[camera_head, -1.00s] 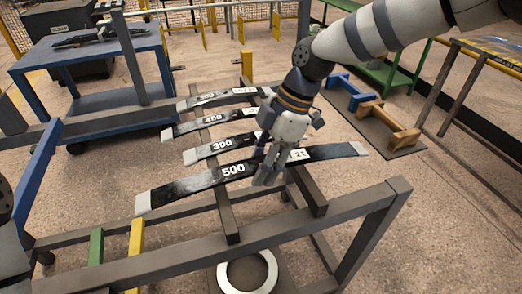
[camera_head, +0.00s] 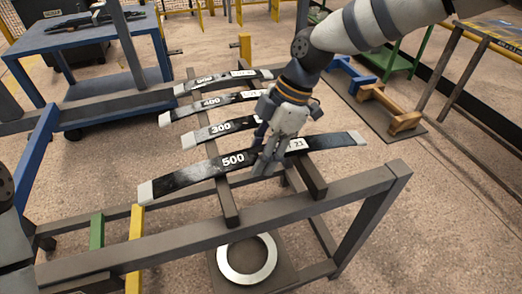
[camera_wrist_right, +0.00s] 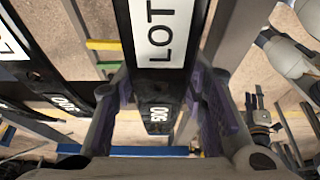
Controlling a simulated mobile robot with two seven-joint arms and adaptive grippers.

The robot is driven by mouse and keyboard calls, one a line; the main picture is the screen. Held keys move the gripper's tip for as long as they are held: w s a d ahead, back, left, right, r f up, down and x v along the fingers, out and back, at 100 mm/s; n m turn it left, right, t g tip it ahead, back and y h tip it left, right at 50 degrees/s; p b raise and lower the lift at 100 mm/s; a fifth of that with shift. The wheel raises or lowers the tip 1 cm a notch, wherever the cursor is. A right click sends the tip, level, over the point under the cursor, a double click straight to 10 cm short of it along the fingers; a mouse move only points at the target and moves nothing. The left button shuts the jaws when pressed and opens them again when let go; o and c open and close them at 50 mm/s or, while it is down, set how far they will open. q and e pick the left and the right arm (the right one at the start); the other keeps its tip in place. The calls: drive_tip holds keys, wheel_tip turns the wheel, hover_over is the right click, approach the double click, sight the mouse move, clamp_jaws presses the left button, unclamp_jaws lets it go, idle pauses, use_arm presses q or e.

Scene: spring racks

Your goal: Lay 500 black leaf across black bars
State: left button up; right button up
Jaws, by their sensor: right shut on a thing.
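The 500 black leaf (camera_head: 205,172) is a long, dark, slightly curved strip with pale ends, a white 500 and a white label. It spans the two black bars (camera_head: 229,200) of the rack in the head view; I cannot tell whether it touches them. My right gripper (camera_head: 264,166) is shut on the leaf near its middle, from above, and covers part of the label. In the right wrist view, the gripper's (camera_wrist_right: 165,100) purple-padded fingers stand either side of the leaf (camera_wrist_right: 160,75). My left gripper is not in view.
Behind the 500 leaf, the 300 leaf (camera_head: 200,134), the 400 leaf (camera_head: 190,113) and another leaf (camera_head: 220,81) lie across the bars. A grey frame rail (camera_head: 290,212) runs in front. A pale ring (camera_head: 225,265) lies below. A blue cart (camera_head: 100,90) stands back left.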

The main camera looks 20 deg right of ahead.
drive_tip(key=shift+f, duration=0.55)
drive_tip(key=o, duration=1.4)
drive_tip(key=shift+c, duration=0.2)
drive_tip(key=shift+f, duration=0.15)
drive_tip(key=v, duration=1.2)
drive_tip(key=shift+a, duration=0.1)
